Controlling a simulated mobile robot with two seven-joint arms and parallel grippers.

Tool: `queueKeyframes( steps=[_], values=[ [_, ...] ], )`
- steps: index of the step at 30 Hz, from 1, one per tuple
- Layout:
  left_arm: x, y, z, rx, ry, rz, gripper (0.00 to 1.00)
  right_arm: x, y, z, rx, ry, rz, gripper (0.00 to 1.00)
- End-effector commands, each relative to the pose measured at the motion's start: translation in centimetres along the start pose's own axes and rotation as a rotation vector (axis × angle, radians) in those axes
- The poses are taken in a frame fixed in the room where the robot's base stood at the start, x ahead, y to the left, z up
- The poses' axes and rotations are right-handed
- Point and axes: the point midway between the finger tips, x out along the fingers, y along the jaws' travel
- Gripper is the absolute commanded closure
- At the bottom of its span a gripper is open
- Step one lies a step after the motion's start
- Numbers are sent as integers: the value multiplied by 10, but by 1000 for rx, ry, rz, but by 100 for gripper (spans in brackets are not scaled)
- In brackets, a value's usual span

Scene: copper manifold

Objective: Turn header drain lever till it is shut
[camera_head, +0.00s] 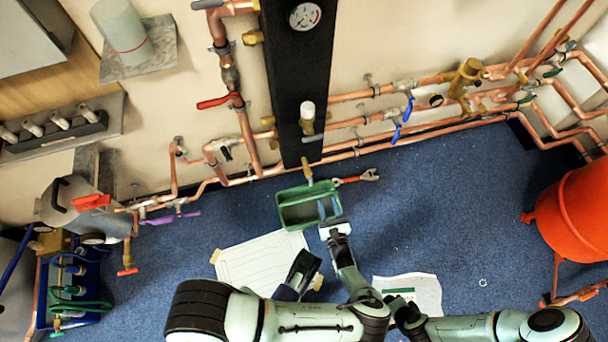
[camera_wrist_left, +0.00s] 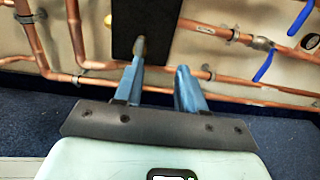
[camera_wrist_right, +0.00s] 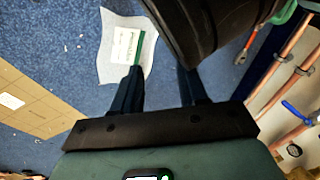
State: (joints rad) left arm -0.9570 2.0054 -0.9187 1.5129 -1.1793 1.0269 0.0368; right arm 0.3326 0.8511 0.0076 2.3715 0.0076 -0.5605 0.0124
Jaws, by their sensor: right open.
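The tall black header (camera_head: 298,80) stands against the wall. At its foot a brass drain fitting (camera_head: 307,170) points down, and it also shows in the left wrist view (camera_wrist_left: 139,46). A small grey lever-like piece (camera_head: 312,138) sits just above it; I cannot tell for sure whether this is the drain lever or how far it is turned. My left gripper (camera_head: 330,207) is open and empty over the green tray, short of the fitting. In the left wrist view its fingers (camera_wrist_left: 161,67) are apart below the pipes. My right gripper (camera_wrist_right: 158,75) is open and empty, pointing toward the floor.
A green tray (camera_head: 281,212) lies below the drain, with a red wrench (camera_head: 360,178) beside it. Copper pipes with red (camera_head: 214,102) and blue (camera_head: 408,108) levers flank the header. Papers (camera_head: 265,262) lie on the blue floor. An orange vessel (camera_head: 575,215) stands right.

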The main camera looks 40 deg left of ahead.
Motion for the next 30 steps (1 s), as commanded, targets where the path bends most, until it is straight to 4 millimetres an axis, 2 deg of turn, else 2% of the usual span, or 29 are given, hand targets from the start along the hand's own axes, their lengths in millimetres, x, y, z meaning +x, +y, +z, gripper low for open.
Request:
queueKeyframes(
  steps=[3, 8, 11, 21, 27, 30],
  values=[
    [-1, 11, -8, 20, -3, 26, 60, 5, -5, -2, -10, 18, -6, 57],
    [8, 16, -8, 24, -5, 37, 60, 7, -4, -1, -11, 14, -3, 57],
    [23, 17, -9, 24, -4, 39, 60, 10, -1, 3, -7, 1, 3, 57],
    [95, 20, -10, 23, -2, 41, 60, 28, 20, 29, 15, -80, 40, 57],
    [122, 20, -9, 22, -2, 39, 60, 34, 30, 41, 26, -120, 59, 57],
    [129, 20, -8, 22, -1, 38, 60, 35, 32, 44, 29, -131, 63, 57]
  ],
)
